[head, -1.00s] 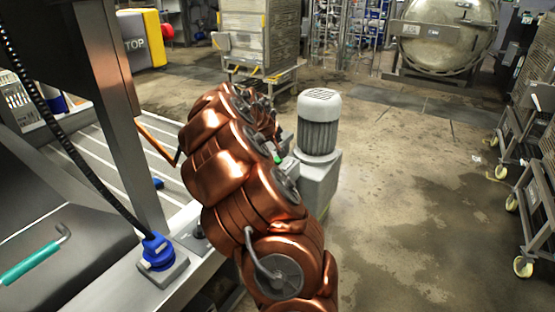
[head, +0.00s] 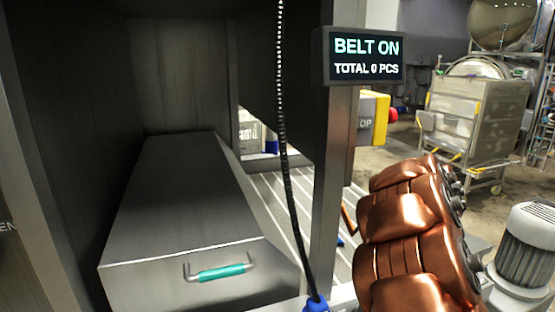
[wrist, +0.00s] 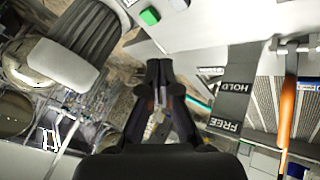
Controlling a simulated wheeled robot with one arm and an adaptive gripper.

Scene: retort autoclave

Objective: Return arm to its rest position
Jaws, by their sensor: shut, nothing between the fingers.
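My gripper (wrist: 158,75) shows in the wrist view with its dark fingers together and nothing between them. It points past a dark plate marked HOLD and FREE (wrist: 233,90), which is just to its right. My copper-coloured arm rises at the lower right of the head view, beside the conveyor frame. My gripper cannot be made out in the head view.
A grey ribbed motor (head: 531,240) stands right of my arm. A post carries a display (head: 365,56) reading BELT ON, TOTAL 0 PCS. A grey metal box with a teal handle (head: 222,272) is at left. A wheeled metal cart (head: 470,115) stands behind; some floor is open.

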